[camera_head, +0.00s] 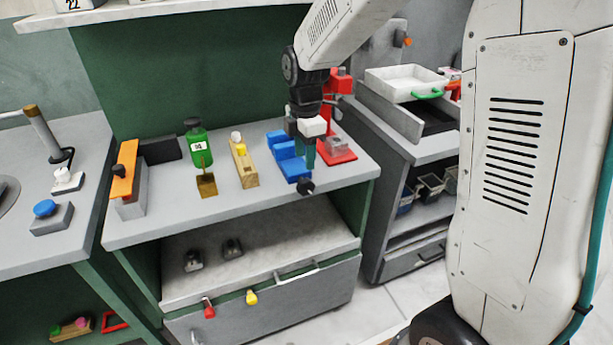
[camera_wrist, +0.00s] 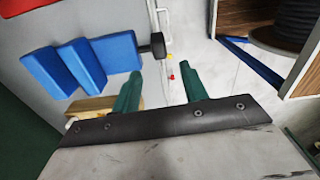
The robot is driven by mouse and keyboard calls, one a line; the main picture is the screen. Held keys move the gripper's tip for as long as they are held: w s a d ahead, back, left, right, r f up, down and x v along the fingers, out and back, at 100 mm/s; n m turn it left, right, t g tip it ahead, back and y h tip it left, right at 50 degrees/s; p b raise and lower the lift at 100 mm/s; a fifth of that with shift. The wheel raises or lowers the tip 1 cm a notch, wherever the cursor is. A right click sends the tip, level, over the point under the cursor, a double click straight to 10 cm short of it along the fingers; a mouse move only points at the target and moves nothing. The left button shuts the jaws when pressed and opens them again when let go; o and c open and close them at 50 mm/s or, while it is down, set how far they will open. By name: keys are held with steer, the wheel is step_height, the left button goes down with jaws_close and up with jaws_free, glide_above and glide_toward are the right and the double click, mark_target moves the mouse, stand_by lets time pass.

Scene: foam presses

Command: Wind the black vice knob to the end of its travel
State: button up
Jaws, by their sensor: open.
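The blue vice (camera_head: 282,149) stands on the grey bench, near its right front edge. Its black knob (camera_head: 306,187) sticks out at the front edge of the bench. In the wrist view, the blue vice (camera_wrist: 85,62) lies to the left and the black knob (camera_wrist: 157,45) is on the end of a short bar at its right side. My gripper (camera_head: 309,163) hangs beside the vice, above the knob. In the wrist view, my gripper (camera_wrist: 162,78) has its teal fingers apart with nothing between them. The knob shows beyond the fingertips, closer to the left one.
A red press (camera_head: 338,145) stands just behind and right of the vice. A wooden block (camera_head: 243,165) with a yellow-white knob, a green bottle (camera_head: 197,147) and a brass-coloured piece (camera_head: 206,185) stand to the left. A drawer (camera_head: 265,305) and shelf lie below the bench.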

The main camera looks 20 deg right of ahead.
mark_target(306, 180)
steer(key=shift+d+f, duration=0.15)
steer(key=shift+f+m, duration=0.3)
steer(key=shift+f, duration=0.05)
step_height(306, 180, down, 7)
steer(key=shift+r, duration=0.1)
jaws_close()
